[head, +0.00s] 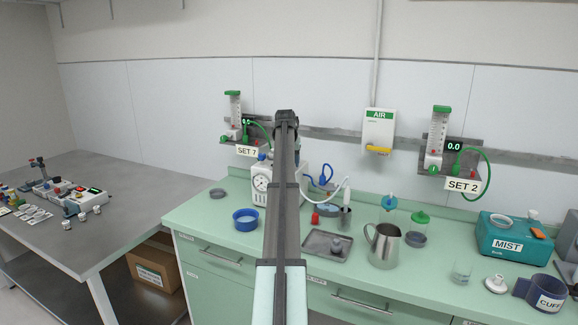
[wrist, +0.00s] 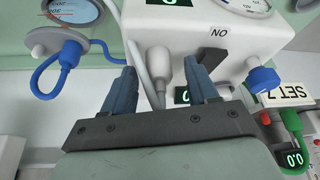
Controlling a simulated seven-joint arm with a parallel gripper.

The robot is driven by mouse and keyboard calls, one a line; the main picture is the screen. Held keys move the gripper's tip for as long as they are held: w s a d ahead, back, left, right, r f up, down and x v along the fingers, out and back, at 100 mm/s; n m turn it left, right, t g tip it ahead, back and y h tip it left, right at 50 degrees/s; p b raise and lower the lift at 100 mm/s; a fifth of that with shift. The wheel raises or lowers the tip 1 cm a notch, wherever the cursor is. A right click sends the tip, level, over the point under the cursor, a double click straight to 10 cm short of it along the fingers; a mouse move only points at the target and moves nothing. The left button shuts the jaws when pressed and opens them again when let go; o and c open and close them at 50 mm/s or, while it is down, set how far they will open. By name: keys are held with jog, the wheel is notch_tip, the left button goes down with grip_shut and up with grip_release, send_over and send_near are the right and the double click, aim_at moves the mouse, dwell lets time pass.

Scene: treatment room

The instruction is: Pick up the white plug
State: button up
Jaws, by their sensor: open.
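In the wrist view a white plug (wrist: 158,61) with a pale cable hangs at the edge of a white box (wrist: 180,18) marked NO. My gripper (wrist: 160,68) is open, with one blue-grey finger on each side of the plug. A gap shows between the plug and each finger in this view; I cannot tell the depth between them. In the head view the white box with a round gauge (head: 261,182) stands on the green counter, partly behind my arm. My arm hides the gripper and the plug there.
A blue plug (wrist: 262,80) sits right of the fingers and a blue cable (wrist: 44,78) loops at the left. On the counter (head: 205,232) stand a blue dish (head: 246,219), a grey tray (head: 318,255) and a steel jug (head: 384,252). SET 7's flowmeter (head: 234,118) is on the wall behind.

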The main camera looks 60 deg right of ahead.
jog(key=shift+d+f, duration=0.1)
jog(key=shift+f, duration=0.1)
grip_shut()
dwell(0.4)
jog(key=shift+r, duration=0.1)
